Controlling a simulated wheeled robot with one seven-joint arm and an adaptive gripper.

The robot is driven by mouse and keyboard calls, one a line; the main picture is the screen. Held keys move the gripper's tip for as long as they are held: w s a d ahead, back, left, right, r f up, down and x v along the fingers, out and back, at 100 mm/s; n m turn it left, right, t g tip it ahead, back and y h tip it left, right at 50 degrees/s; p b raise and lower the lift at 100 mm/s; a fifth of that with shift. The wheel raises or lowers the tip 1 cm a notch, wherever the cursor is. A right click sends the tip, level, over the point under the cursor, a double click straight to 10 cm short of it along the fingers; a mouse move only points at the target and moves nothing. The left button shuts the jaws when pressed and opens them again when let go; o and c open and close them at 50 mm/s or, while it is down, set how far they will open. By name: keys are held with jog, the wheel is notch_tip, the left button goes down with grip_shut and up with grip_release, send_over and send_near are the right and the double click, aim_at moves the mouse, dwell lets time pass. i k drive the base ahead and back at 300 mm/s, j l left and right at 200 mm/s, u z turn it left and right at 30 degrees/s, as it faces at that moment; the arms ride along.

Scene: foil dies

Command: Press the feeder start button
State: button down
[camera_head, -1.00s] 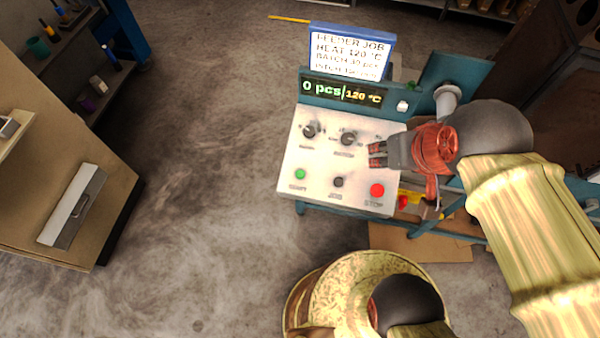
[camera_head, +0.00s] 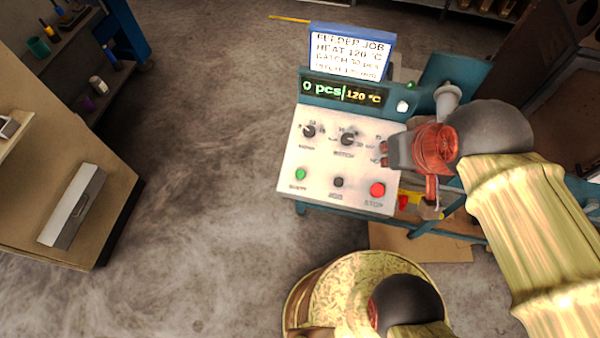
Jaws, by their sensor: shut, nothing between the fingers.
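The feeder panel (camera_head: 321,172) is a white sloped face on a teal stand. The green start button (camera_head: 300,174) is at its lower left. A black jog button (camera_head: 338,182) and a red stop button (camera_head: 377,190) lie to its right. Two black knobs (camera_head: 309,131) (camera_head: 347,139) sit above. The display (camera_head: 343,93) reads 0 pcs and 120 °C. My gripper (camera_head: 382,154) is shut and empty over the panel's right edge, above the stop button and well right of the start button. Whether it touches the panel cannot be told.
A job card (camera_head: 348,51) with a blue frame stands behind the display. The panel's left half is clear.

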aim_at(300, 174)
jog(key=k+l+z, duration=0.2)
jog(key=k, duration=0.2)
jog(key=k+l+z, duration=0.2)
jog(key=k+l, duration=0.1)
jog(key=k, duration=0.1)
